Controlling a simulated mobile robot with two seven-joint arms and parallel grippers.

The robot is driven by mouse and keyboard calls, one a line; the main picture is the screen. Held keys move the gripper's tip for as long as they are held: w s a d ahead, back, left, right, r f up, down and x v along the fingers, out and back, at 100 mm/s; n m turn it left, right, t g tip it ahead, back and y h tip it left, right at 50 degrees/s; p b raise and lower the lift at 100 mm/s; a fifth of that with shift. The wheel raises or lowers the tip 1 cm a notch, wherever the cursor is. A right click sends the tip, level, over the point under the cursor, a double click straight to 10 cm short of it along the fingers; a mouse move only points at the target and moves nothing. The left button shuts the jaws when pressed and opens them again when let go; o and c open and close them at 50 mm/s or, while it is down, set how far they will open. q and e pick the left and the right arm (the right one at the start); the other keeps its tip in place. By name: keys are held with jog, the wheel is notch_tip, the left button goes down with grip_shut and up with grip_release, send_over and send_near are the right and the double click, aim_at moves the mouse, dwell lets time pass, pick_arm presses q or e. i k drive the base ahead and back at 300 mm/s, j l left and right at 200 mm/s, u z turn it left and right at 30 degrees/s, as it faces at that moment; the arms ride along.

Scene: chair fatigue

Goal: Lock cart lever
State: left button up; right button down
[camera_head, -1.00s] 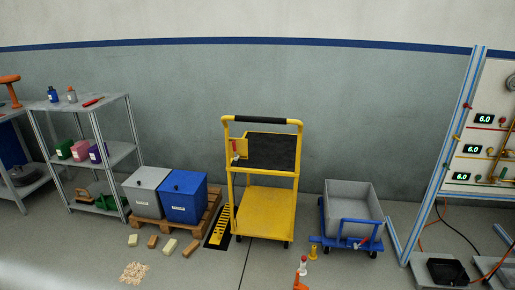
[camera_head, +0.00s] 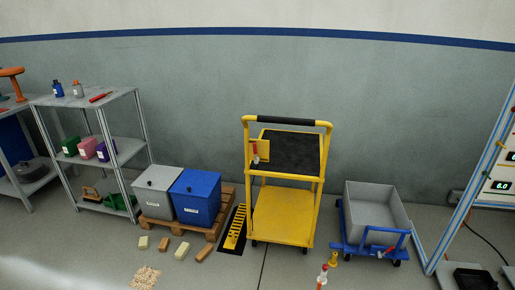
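A yellow cart (camera_head: 283,215) with a black top shelf (camera_head: 290,152) and a black-gripped handle stands in the middle, near the wall. A small lever with a red end (camera_head: 255,151) sits on a yellow plate at the cart's upper left. A low blue cart (camera_head: 340,225) carrying a grey bin (camera_head: 376,212) stands to its right. A red lever (camera_head: 388,251) shows at the blue cart's front right. Whether either lever is locked cannot be told. Neither of my grippers is in view.
A grey shelf (camera_head: 112,93) with bottles and coloured boxes stands at left. A wooden pallet (camera_head: 226,203) holds a grey bin and a blue bin. Several blocks and a pile of chips (camera_head: 146,277) lie on the floor. A red-and-white cone-like item (camera_head: 322,275) stands in front of the carts.

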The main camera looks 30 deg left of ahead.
aim_at(256, 159)
jog(key=i+j+z, duration=0.15)
jog(key=j, duration=0.35)
jog(key=i+j+z, duration=0.15)
jog(key=j, duration=0.35)
jog(key=j+z, duration=0.15)
jog(key=j, duration=0.35)
jog(key=i+j, duration=0.1)
jog(key=j, duration=0.55)
jog(key=i+j, duration=0.15)
jog(key=j, duration=0.5)
jog(key=i+j+z, duration=0.1)
jog(key=j, duration=0.55)
jog(key=i+j, duration=0.1)
jog(key=j, duration=0.55)
jog(key=i+j, duration=0.1)
jog(key=j, duration=0.55)
